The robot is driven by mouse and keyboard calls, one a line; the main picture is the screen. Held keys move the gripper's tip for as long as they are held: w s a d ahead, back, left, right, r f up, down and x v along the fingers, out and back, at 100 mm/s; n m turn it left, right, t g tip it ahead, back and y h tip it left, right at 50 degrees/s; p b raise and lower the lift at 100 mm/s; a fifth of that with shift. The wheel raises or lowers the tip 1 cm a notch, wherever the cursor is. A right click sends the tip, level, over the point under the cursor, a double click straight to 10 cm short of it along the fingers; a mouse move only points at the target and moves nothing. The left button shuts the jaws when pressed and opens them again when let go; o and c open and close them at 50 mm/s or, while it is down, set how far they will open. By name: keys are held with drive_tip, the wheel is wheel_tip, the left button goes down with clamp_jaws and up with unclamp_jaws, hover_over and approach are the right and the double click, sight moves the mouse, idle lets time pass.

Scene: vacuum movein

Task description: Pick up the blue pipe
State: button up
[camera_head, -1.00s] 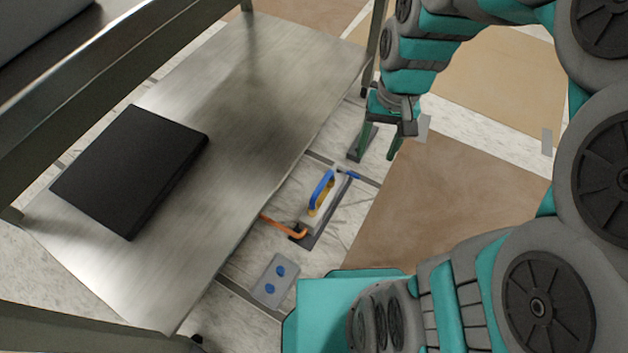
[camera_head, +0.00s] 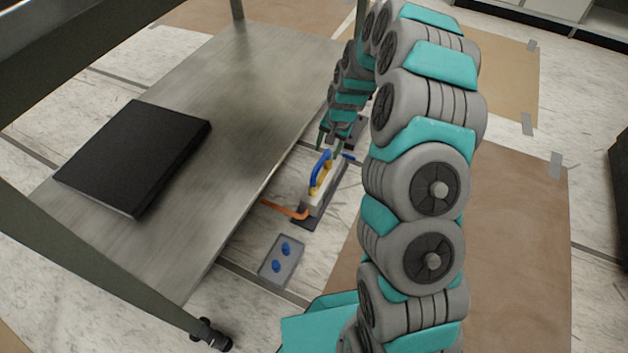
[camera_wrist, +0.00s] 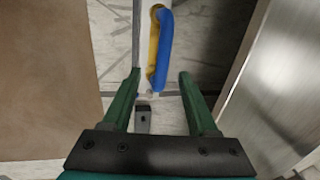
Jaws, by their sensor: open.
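A curved blue pipe-like piece (camera_head: 318,176), yellow along one side, arches over a long pale tool on the floor beside the low metal shelf. In the wrist view the blue piece (camera_wrist: 162,65) runs lengthwise, and its near end shows between my fingertips. My gripper (camera_head: 329,145) is open, pointing down at the far end of this piece. Its two green fingers (camera_wrist: 160,75) stand apart, with no grip on the piece. A smaller blue bit (camera_head: 348,156) shows at the tool's far end. I cannot tell whether the fingers touch anything.
The metal shelf (camera_head: 215,90) lies close on the left, with a black flat box (camera_head: 135,155) on it. An orange bent pipe (camera_head: 285,209) lies near the tool. A grey plate with blue knobs (camera_head: 281,262) is nearer. Brown sheets (camera_head: 515,240) cover open floor at right.

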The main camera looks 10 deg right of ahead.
sight(325, 159)
drive_tip(key=f, duration=0.4)
drive_tip(key=shift+w+a+f, duration=0.2)
drive_tip(key=shift+w+f, duration=0.05)
drive_tip(key=shift+w, duration=0.05)
drive_tip(key=shift+w+a+f+b, duration=0.2)
drive_tip(key=shift+f, duration=0.65)
drive_tip(key=shift+w+a+f+b, duration=0.15)
drive_tip(key=shift+a+f+b, duration=0.05)
drive_tip(key=shift+f, duration=0.6)
drive_tip(key=shift+w+a+f+b, duration=0.2)
drive_tip(key=shift+f, duration=0.65)
drive_tip(key=shift+c, duration=0.2)
clamp_jaws()
